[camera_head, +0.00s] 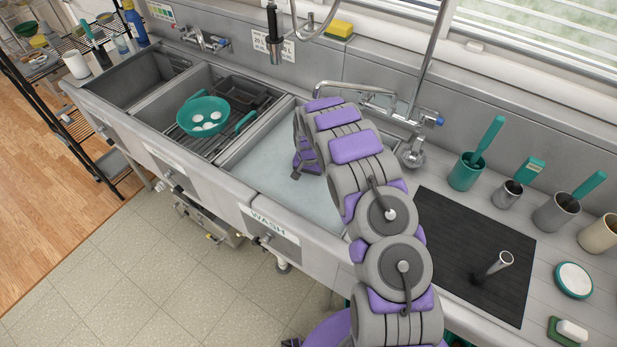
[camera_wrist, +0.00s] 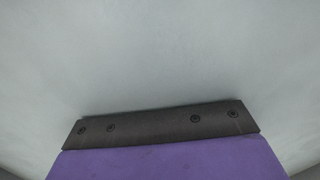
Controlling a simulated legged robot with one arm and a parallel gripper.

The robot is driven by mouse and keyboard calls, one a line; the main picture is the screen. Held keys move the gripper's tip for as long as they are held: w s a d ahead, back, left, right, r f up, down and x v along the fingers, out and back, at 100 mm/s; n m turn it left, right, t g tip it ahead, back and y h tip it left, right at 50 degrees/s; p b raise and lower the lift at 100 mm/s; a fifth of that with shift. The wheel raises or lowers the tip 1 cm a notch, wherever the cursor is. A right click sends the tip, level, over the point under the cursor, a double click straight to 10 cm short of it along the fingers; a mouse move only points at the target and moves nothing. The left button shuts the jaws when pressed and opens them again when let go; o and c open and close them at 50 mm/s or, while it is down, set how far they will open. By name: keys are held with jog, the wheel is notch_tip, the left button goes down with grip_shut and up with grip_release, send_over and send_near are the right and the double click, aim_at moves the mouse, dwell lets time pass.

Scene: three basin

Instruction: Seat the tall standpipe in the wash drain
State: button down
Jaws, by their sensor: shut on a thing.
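The wash basin (camera_head: 262,158) is the right-hand one of three, with a pale, cloudy surface inside that also fills the wrist view (camera_wrist: 160,50). Its drain cannot be made out. My gripper (camera_head: 298,172) reaches low into this basin, mostly behind my arm. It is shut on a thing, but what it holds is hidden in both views. The wrist view shows a purple finger part with a dark bolted plate (camera_wrist: 160,123).
The middle basin holds a teal colander (camera_head: 203,116) with white round things on a rack. A faucet (camera_head: 365,92) and sprayer (camera_head: 412,152) are close behind my arm. Teal-handled tools in cups (camera_head: 466,170) line the right counter. The black mat (camera_head: 450,235) is otherwise clear.

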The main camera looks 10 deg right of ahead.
jog(key=shift+f, duration=1.6)
dwell(0.6)
jog(key=shift+f, duration=0.2)
jog(key=c, duration=0.7)
grip_release()
jog(key=shift+r, duration=0.15)
